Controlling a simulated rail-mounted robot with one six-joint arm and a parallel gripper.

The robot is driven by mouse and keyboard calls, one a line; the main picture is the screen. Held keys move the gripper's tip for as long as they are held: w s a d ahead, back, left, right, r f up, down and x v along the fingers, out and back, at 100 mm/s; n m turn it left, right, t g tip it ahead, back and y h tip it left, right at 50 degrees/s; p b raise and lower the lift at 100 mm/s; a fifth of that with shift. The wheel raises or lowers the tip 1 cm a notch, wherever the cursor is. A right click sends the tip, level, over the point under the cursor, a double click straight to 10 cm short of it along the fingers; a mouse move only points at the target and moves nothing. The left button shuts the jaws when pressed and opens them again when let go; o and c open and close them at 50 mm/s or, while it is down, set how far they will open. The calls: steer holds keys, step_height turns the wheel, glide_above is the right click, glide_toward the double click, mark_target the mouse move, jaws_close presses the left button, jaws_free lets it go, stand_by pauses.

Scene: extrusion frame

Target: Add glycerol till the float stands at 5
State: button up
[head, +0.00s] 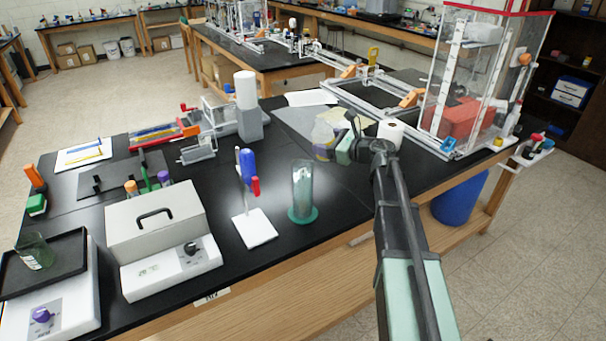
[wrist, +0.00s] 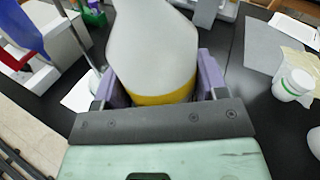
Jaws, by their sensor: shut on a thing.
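My gripper (head: 326,146) is shut on a pale, translucent bottle (head: 322,132) with a yellow band low on it, held at the right middle of the black bench. In the wrist view the bottle (wrist: 150,45) sits between the two purple fingers and fills the upper middle. I cannot read a label on it. A tall clear cylinder (head: 303,188) with a green foot stands upright near the bench's front edge, left of my gripper and apart from it. Its float, scale and contents are too small to make out.
Left of the cylinder is a stand (head: 254,228) with a white base, blue top and red clamp. A grey box with a handle (head: 154,219) stands farther left. A white roll (head: 391,132) stands right of the bottle. Bare black bench lies around the cylinder.

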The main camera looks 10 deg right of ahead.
mark_target(328, 131)
steer(key=f+m+b, duration=0.1)
steer(key=f+m+y+b, duration=0.1)
steer(key=shift+w+d+f+t+b, duration=0.1)
steer(key=shift+d+f+t+b, duration=0.05)
steer(key=shift+d+t+b, duration=0.2)
step_height(328, 131, up, 6)
steer(key=p, duration=0.5)
steer(key=shift+f, duration=0.45)
step_height(328, 131, down, 5)
steer(key=b, duration=0.5)
steer(key=shift+r+p, duration=0.35)
steer(key=shift+p, duration=0.05)
steer(key=shift+a, duration=0.1)
steer(key=shift+r, duration=0.1)
